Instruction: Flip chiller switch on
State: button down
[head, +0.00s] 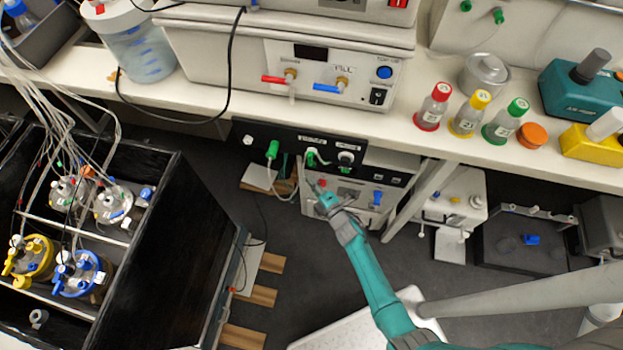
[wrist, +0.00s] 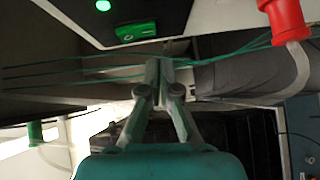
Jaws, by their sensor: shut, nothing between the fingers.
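A green rocker switch (wrist: 135,31) sits on a black panel in the wrist view, with a lit green lamp (wrist: 103,5) above it to the left. In the head view my gripper (head: 315,187) is in front of the lower unit (head: 345,208) under the bench. That unit has a blue fitting (head: 377,198); my gripper and arm hide part of its front.
A red fitting with a pale hose (wrist: 285,18) is close at right in the wrist view. Thin green lines cross behind the fingers. In the head view the bench (head: 400,127) overhangs, a black rack (head: 150,215) stands left, and a slanted grey leg (head: 420,195) is right.

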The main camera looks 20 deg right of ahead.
jog(key=s+d+f, duration=0.1)
jog(key=s, duration=0.9)
jog(key=shift+s, duration=0.35)
